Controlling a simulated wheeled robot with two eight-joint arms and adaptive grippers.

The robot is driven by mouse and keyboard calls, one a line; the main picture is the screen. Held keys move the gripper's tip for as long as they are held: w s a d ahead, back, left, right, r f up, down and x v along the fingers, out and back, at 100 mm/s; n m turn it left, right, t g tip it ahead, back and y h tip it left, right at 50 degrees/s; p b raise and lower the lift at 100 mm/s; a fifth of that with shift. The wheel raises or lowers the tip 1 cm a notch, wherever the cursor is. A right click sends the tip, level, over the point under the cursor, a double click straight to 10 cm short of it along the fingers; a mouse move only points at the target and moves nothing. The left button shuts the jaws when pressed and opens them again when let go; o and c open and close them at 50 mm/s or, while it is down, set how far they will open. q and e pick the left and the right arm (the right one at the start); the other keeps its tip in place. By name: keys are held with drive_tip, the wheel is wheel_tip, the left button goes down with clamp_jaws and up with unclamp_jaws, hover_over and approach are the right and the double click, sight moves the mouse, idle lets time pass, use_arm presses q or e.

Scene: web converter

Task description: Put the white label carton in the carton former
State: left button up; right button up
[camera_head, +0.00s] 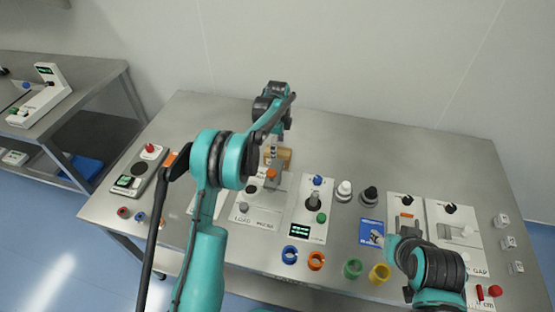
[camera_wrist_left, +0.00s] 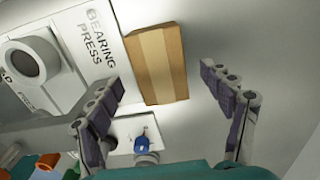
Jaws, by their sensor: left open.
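A brown carton (camera_wrist_left: 157,62) with a paler band along it lies on the bench beside the bearing press panel in the left wrist view. It also shows in the head view (camera_head: 285,156) at the back of the bench. I see no white label on its visible side. My left gripper (camera_wrist_left: 161,78) is open, its two fingers spread to either side of the carton's near end, with nothing held. In the head view it hangs over the back of the bench, partly hidden by my arm. I cannot pick out the carton former. My right gripper is not distinguishable.
The bearing press panel (camera_wrist_left: 85,45) is close beside the carton. Several stations stand along the bench, with a black knob (camera_head: 369,194), a blue card (camera_head: 371,232) and coloured rings such as the green one (camera_head: 352,268) in front. The bench's back right is clear.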

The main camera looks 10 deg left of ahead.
use_arm(q)
wheel_tip(320, 180, down, 2)
drive_tip(key=shift+f, duration=0.1)
drive_tip(key=c, duration=1.4)
drive_tip(key=shift+r, duration=0.2)
